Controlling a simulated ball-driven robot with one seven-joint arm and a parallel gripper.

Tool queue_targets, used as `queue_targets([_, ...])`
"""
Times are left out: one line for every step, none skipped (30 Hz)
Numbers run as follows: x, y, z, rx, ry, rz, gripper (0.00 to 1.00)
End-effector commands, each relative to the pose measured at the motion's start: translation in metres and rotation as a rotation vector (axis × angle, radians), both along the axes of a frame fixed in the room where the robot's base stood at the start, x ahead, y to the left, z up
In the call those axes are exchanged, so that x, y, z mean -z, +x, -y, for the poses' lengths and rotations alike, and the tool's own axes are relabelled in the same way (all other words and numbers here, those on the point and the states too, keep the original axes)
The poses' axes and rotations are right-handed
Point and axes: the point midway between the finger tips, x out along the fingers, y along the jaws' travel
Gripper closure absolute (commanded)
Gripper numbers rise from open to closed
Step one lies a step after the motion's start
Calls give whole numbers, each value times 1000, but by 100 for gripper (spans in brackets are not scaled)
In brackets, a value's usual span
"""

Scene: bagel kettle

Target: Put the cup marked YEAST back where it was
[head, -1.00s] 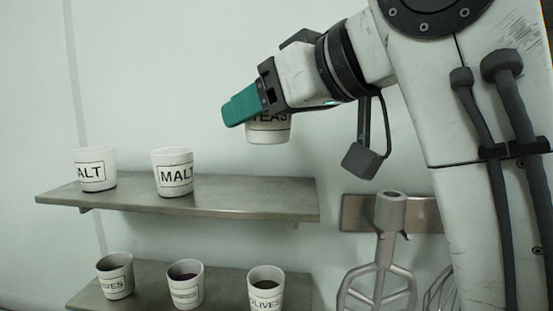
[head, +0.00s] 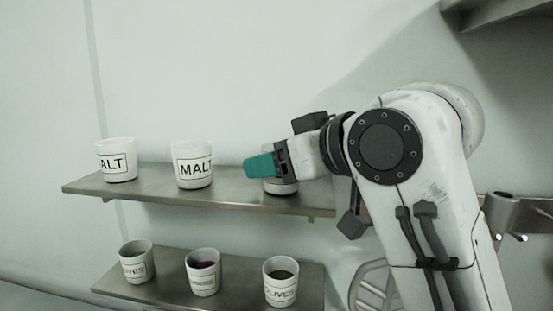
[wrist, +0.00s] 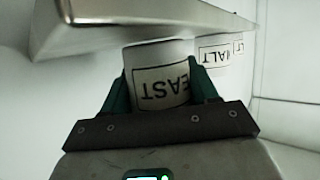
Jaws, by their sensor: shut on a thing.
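The white cup marked YEAST (head: 283,187) is at the right end of the upper shelf (head: 232,200), mostly hidden behind my gripper in the head view. In the wrist view the YEAST cup (wrist: 160,58) is upside down in the picture, its label reading "EAST". My gripper (head: 260,166) is shut on this cup, with teal fingers on both sides of it. The cup's base is at the shelf surface; I cannot tell whether it touches. The wrist view also shows my gripper (wrist: 159,88) and the shelf (wrist: 125,38).
A lower shelf (head: 237,299) holds cups, including OLIVES (head: 281,283). A whisk-like tool (head: 372,290) hangs at the lower right. Free shelf lies between the near MALT cup and my gripper.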

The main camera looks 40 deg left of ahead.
Motion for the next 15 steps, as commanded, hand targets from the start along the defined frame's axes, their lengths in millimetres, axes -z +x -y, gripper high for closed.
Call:
queue_targets([1,0,0,0,0,0,71])
queue_targets([2,0,0,0,0,0,71])
queue_targets([3,0,0,0,0,0,71])
queue_targets([3,0,0,0,0,0,40])
queue_targets([3,0,0,0,0,0,38])
queue_targets([3,0,0,0,0,0,34])
queue_targets([3,0,0,0,0,0,31])
queue_targets([3,0,0,0,0,0,28])
queue_targets([2,0,0,0,0,0,24])
queue_targets([2,0,0,0,0,0,21])
queue_targets([2,0,0,0,0,0,18])
queue_targets([2,0,0,0,0,0,16])
queue_targets([2,0,0,0,0,0,16])
queue_targets([2,0,0,0,0,0,16])
queue_targets([2,0,0,0,0,0,16])
